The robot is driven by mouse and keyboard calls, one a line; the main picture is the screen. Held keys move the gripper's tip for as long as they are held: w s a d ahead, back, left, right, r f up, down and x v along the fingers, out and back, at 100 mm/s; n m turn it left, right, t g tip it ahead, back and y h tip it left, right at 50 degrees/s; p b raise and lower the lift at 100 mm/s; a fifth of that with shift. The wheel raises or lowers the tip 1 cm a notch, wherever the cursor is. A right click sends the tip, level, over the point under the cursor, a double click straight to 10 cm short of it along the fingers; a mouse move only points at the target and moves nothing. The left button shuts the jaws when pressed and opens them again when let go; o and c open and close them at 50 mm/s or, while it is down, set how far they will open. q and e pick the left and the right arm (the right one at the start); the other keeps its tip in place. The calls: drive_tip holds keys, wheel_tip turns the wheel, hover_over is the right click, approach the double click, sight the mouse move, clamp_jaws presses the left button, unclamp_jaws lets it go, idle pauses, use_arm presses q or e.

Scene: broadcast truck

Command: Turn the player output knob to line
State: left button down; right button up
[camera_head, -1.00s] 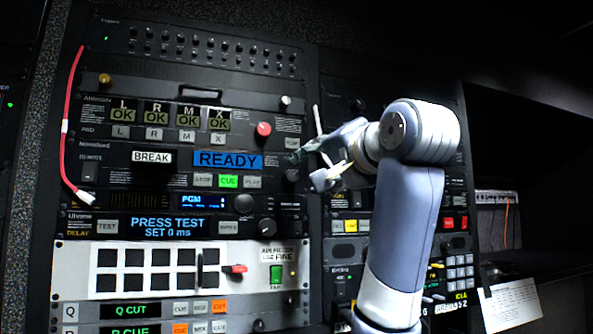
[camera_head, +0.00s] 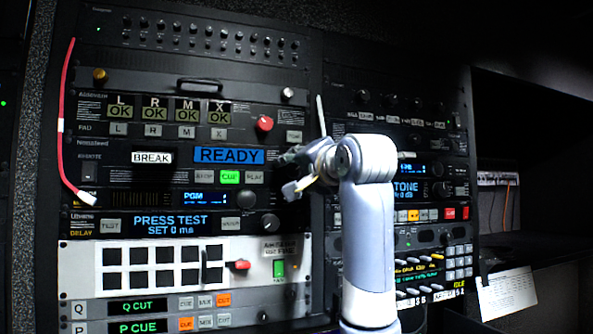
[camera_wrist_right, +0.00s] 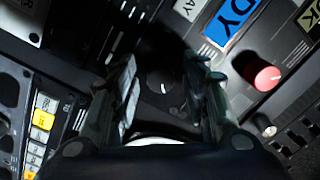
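The player (camera_head: 228,156) is the dark unit with the blue READY display and a CUE button lit green. A small dark round knob (camera_wrist_right: 160,82) at its right end, which I take to be the output knob, shows in the right wrist view. Its markings are too dark to read. My right gripper (camera_head: 287,174) is at the player's right end in the head view and covers that spot. In the wrist view my right gripper (camera_wrist_right: 162,68) is open, with one finger on each side of the knob. Contact cannot be made out. My left gripper is not in view.
A red knob (camera_head: 265,123) sticks out just above the player. A larger dark knob (camera_head: 244,201) and another dark knob (camera_head: 270,222) sit below. A red cable (camera_head: 61,125) hangs at the left. A white paper (camera_head: 509,302) hangs at the right.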

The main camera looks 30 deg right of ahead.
clamp_jaws()
drive_tip(key=shift+m+b, duration=0.3)
drive_tip(key=shift+b, duration=0.15)
drive_tip(key=shift+o, duration=1.3)
unclamp_jaws()
drive_tip(key=shift+s, duration=0.1)
drive_tip(key=s+a, duration=0.2)
drive_tip(key=s, duration=0.9)
drive_tip(key=shift+s+a, duration=0.15)
drive_tip(key=shift+s, duration=0.15)
